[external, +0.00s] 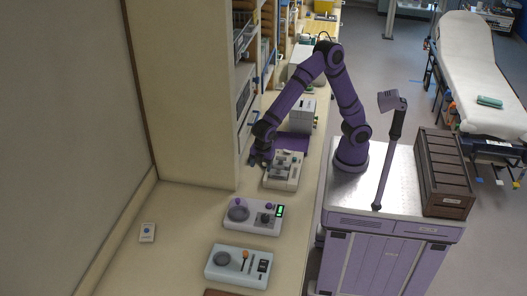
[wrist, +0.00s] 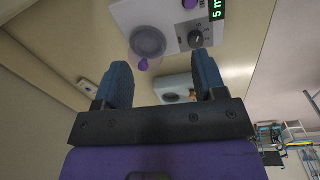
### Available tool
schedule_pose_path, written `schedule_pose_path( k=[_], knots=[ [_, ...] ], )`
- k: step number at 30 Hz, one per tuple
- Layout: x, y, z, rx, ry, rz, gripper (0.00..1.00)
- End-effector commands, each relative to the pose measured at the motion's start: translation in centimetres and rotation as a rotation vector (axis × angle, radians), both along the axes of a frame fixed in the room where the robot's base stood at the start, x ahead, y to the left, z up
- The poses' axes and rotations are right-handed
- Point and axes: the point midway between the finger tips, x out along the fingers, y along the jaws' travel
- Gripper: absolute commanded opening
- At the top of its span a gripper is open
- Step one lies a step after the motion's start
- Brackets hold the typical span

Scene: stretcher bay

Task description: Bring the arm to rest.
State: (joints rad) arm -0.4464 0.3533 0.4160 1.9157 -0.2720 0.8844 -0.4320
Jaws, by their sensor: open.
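My purple arm is bent over the counter from my base. My gripper (external: 260,158) is low over the counter, at the left of a pale device with grey parts on top (external: 284,170). In the wrist view my gripper (wrist: 165,85) has its two dark fingers wide apart, with nothing between them. Beyond the fingers is a white device (wrist: 168,22) with a round clear dish, purple knobs and a green display. The same device stands on the counter in the external view (external: 253,216).
Another white device (external: 238,266) with an orange-tipped lever stands nearer on the counter. A small white box (external: 147,232) lies at left. Shelving (external: 244,95) rises close behind my gripper. A grey box (external: 302,115) stands farther back. A brown crate (external: 444,172) sits on my base.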

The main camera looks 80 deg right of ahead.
Motion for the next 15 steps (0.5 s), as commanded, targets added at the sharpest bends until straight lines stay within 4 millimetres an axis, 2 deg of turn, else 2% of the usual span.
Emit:
schedule_pose_path(
  k=[1,7,15],
  knots=[
    [0.2,-2.1,1.6,0.003,-0.023,-0.054,0.64],
    [0.0,-9.6,6.1,0.019,-0.092,-0.267,0.64],
    [-2.6,-19.2,11.0,0.068,-0.175,-0.565,0.64]
  ],
)
